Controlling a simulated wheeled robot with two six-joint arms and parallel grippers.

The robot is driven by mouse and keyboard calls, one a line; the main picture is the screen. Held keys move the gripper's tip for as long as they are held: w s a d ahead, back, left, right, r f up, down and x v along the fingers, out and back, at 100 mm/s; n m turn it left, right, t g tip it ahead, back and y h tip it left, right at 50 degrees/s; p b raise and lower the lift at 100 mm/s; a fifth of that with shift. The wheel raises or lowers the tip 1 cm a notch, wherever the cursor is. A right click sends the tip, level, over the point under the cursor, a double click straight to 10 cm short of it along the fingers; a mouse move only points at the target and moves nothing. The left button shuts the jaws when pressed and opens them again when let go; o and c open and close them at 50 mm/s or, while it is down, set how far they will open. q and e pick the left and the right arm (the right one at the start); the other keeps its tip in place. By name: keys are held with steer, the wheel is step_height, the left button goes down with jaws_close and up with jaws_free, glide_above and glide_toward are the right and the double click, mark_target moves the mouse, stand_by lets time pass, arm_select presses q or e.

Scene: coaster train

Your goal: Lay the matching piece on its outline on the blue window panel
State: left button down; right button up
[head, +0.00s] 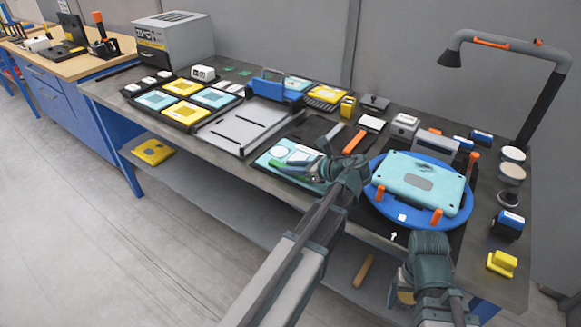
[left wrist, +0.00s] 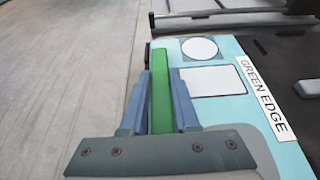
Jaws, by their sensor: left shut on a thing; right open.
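A light-blue panel (head: 262,160) lies flat near the front edge of the bench. In the left wrist view the panel (left wrist: 235,50) shows a white circle, a white rectangle and a strip reading "GREEN EDGE". My left gripper (head: 304,168) is shut on a green piece (head: 280,164). In the left wrist view the green piece (left wrist: 161,105) stands edge-on between the blue fingers, at the panel's left side. Whether it touches the panel I cannot tell. My right gripper (head: 397,290) is open, low at the bench's front edge.
A blue turntable (head: 455,217) with a light-blue case (head: 420,178) stands right of my left gripper. A grey tray (head: 232,130) lies left of the panel, beyond it a tray of yellow and light-blue tiles (head: 183,112). A lamp (head: 540,100) rises at the right.

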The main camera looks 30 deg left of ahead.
arm_select(q)
steer(key=shift+f, duration=0.1)
steer(key=c, duration=0.6)
jaws_free()
steer(key=shift+r+p, duration=2.95)
steer(key=shift+r, duration=0.1)
steer(key=shift+f, duration=0.1)
